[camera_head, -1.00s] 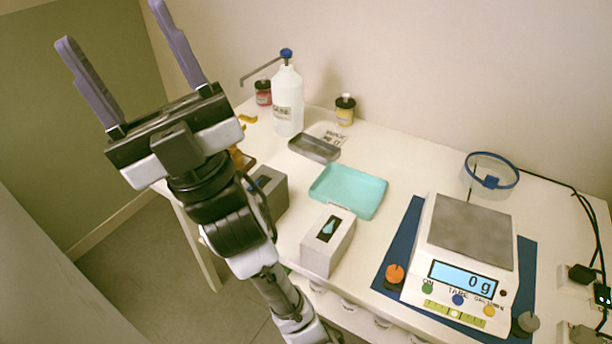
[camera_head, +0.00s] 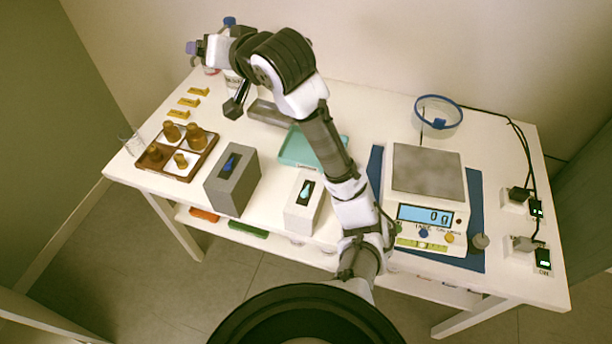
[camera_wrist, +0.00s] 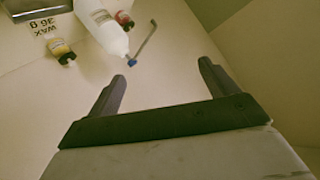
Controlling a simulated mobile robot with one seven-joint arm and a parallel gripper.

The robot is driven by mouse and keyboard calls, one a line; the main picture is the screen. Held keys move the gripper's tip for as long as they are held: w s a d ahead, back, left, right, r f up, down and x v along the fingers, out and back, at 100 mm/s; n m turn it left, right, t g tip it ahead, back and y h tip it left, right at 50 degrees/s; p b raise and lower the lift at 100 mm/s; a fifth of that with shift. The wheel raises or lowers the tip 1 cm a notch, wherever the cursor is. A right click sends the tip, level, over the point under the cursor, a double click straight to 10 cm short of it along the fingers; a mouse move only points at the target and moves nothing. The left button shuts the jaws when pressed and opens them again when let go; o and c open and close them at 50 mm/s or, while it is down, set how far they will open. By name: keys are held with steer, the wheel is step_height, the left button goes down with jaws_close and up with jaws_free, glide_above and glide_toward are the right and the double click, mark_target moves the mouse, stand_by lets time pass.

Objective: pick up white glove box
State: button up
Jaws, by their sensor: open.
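The white glove box (camera_head: 304,208) stands near the table's front edge, just left of my arm, with a dark slot and a pale blue glove tip on top. My gripper (camera_head: 192,47) is far from it, at the table's back left near the white pump bottle. In the wrist view my gripper (camera_wrist: 160,82) is open with nothing between its fingers. The white glove box does not show in the wrist view. A grey glove box (camera_head: 233,180) with a blue glove tip stands to the left of the white one.
A teal tray (camera_head: 298,150) lies behind the white box, partly behind my arm. A scale (camera_head: 428,190) on a blue mat stands to the right. The white bottle (camera_wrist: 100,22) is beyond my fingers.

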steer(key=s+d+f+m+g+h, duration=0.25)
steer(key=s+d+f+g, duration=0.2)
steer(key=f, duration=0.25)
steer(key=m+g+h, duration=0.3)
steer(key=g+h, duration=0.3)
glide_above(306, 193)
step_height(306, 193, down, 9)
step_height(306, 193, down, 7)
steer(key=shift+s+r, duration=0.1)
steer(key=shift+f+p, duration=0.65)
steer(key=shift+f, duration=2.4)
steer(key=c, duration=1.2)
steer(key=shift+c, duration=0.6)
steer(key=shift+r, duration=0.15)
